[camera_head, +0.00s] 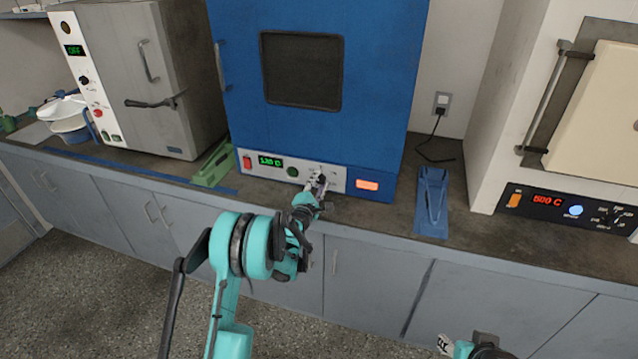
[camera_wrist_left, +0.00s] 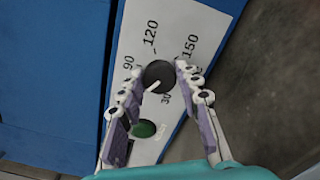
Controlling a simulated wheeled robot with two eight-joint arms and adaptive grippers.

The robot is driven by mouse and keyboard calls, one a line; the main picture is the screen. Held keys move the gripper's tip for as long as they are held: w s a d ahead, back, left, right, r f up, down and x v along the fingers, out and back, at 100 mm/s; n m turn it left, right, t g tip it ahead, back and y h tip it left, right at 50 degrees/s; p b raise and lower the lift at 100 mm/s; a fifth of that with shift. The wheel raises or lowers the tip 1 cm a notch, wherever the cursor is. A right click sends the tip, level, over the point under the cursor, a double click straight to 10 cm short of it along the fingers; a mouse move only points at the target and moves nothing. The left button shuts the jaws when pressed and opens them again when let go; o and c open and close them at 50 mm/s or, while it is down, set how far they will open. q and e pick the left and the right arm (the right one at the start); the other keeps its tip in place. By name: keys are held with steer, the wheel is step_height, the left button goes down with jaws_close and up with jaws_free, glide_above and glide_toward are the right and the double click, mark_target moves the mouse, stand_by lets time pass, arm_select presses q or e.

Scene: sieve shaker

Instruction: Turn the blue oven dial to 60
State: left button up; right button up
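The blue oven (camera_head: 345,130) stands on the counter with a pale control panel along its bottom edge. Its green display (camera_head: 270,161) is small and seems to read about 120 C. My left gripper (camera_head: 319,182) is at the panel and covers much of the dial. In the left wrist view, the dark round dial (camera_wrist_left: 160,75) lies between the two fingertips, with narrow gaps beside it. Its white pointer aims lower left, between the printed 90 and 30; the left finger hides any label there. My right gripper (camera_head: 445,345) shows only partly at the bottom edge.
A green button (camera_wrist_left: 143,129) sits below the dial. A red switch (camera_head: 247,162) is at the panel's left and an orange light (camera_head: 367,185) at its right. A grey oven (camera_head: 150,80) and a white furnace (camera_head: 540,90) flank the blue oven. A blue stand (camera_head: 431,200) is nearby.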

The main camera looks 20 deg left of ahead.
arm_select(q)
steer(key=shift+o, duration=1.2)
steer(key=s, duration=1.2)
steer(key=shift+a, duration=0.2)
